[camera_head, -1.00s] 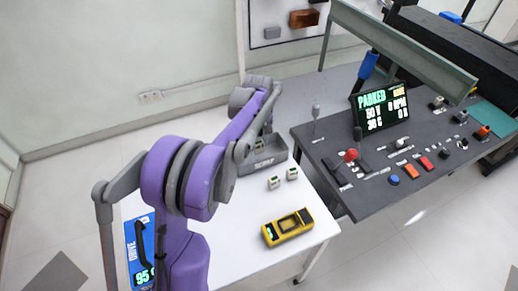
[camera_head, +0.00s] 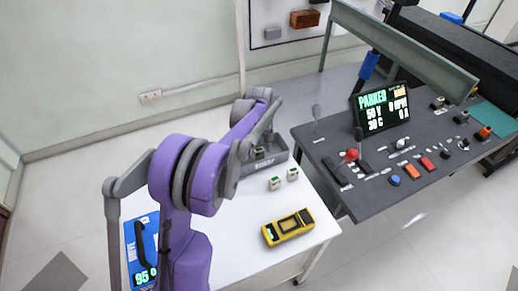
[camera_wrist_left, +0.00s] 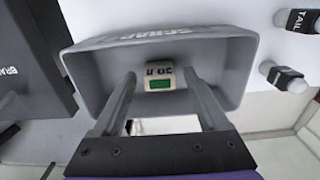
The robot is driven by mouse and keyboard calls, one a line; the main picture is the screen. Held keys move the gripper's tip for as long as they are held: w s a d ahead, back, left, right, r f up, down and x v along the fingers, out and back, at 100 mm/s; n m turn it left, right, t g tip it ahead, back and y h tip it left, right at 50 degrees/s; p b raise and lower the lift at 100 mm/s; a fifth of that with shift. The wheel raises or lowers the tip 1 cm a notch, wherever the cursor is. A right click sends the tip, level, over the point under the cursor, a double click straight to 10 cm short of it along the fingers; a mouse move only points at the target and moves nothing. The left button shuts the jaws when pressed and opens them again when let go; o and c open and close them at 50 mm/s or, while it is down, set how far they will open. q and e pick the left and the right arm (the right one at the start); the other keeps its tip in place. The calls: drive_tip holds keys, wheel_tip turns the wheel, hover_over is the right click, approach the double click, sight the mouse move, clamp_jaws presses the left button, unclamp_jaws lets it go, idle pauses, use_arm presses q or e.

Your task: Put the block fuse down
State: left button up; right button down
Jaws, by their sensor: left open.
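The block fuse (camera_wrist_left: 160,78) is a small pale block with a green panel and dark lettering. It lies in the grey scrap bin (camera_wrist_left: 232,75), near the lettered wall; it also shows in the head view (camera_head: 259,153), partly hidden by my arm. My left gripper (camera_wrist_left: 160,72) is open, with one finger on each side of the fuse and a gap between them. In the head view the bin (camera_head: 270,168) stands at the table's far end, with my left gripper over it. My right gripper is not in view.
A yellow meter (camera_head: 287,228) lies on the white table (camera_head: 240,240). A blue drive unit (camera_head: 142,250) is at left. A dark control desk (camera_head: 375,170) stands at right.

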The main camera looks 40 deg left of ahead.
sight(259, 150)
use_arm(q)
drive_tip(key=shift+r, duration=0.3)
wheel_tip(259, 150, up, 12)
drive_tip(key=p, duration=0.1)
drive_tip(key=s+d+m+t, duration=0.3)
drive_tip(key=s+d+m, duration=0.55)
drive_tip(key=d, duration=0.65)
drive_tip(key=s+d+f+m, duration=0.1)
drive_tip(key=s+d+f, duration=0.1)
drive_tip(key=s, duration=0.2)
drive_tip(key=s+d+f+m+t, duration=0.1)
drive_tip(key=s+d+f, duration=0.1)
drive_tip(key=s+f, duration=0.1)
drive_tip(key=s+d+f+m+t, duration=0.1)
drive_tip(key=s+d+f+m, duration=0.1)
drive_tip(key=s, duration=0.4)
drive_tip(key=shift+s+d+f, duration=0.1)
drive_tip(key=shift+d+f, duration=0.4)
drive_tip(key=shift+d, duration=0.05)
